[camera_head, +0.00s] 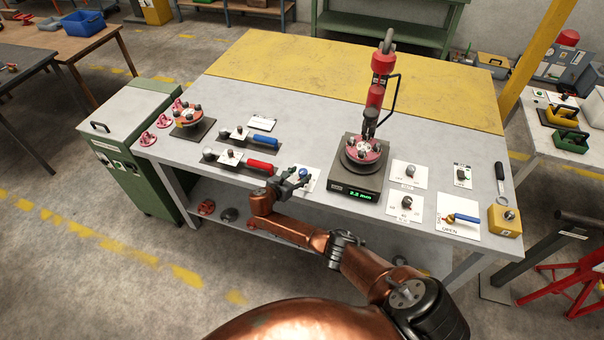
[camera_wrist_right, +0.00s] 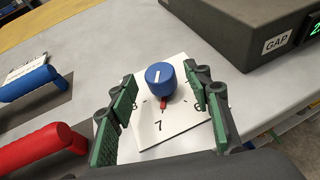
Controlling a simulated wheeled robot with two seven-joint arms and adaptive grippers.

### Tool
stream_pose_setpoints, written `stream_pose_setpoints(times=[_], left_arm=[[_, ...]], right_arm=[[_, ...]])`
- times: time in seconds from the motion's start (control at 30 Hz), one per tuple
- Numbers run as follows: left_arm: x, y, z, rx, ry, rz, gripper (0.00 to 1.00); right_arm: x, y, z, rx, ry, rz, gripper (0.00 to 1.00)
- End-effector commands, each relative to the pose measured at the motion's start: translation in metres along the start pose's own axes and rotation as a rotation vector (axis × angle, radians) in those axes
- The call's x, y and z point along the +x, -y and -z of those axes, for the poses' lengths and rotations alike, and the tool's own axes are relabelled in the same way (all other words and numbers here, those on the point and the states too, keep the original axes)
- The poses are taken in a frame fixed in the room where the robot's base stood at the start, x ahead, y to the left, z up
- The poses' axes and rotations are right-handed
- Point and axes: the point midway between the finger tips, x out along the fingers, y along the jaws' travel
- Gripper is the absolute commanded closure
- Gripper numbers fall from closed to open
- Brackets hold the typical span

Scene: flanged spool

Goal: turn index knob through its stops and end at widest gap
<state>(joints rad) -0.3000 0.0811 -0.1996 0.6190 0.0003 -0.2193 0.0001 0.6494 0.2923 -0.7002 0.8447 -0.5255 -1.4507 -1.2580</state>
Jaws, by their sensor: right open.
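The blue index knob (camera_wrist_right: 159,79) stands on a white plate (camera_wrist_right: 160,125) with tick marks and a numeral near its front edge. The knob has a white line on top, and a red pointer at its base points toward that numeral. It also shows small in the head view (camera_head: 303,172). My right gripper (camera_wrist_right: 165,108) is open, its green-padded fingers on either side of the knob and apart from it; it also shows in the head view (camera_head: 297,181). The flanged spool (camera_head: 362,153) sits on a dark gauge box (camera_head: 356,181) with a green display in mm. My left gripper is not in view.
Blue-handled (camera_head: 265,139) and red-handled (camera_head: 262,166) tools lie left of the knob. The gauge box stands close on its right. A red and black upright tool (camera_head: 377,85) rises above the spool. More small knobs on white plates (camera_head: 409,176) are further right.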

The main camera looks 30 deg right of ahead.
Motion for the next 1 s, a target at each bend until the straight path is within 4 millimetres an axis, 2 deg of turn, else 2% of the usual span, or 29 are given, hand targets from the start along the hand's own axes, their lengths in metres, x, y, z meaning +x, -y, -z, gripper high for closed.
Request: stream_pose_setpoints(times=[0.2,0.43,0.6,1.0], left_arm=[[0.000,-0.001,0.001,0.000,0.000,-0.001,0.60],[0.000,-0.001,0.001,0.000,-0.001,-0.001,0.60],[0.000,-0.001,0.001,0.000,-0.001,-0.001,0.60],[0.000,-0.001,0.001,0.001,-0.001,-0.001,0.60]], right_arm=[[-0.048,0.000,0.002,0.000,-0.003,-0.003,0.55],[-0.084,0.000,0.001,0.000,-0.001,-0.002,0.55],[-0.094,0.001,0.001,-0.001,0.000,0.000,0.55],[-0.095,0.000,0.000,-0.001,0.001,0.000,0.55]])
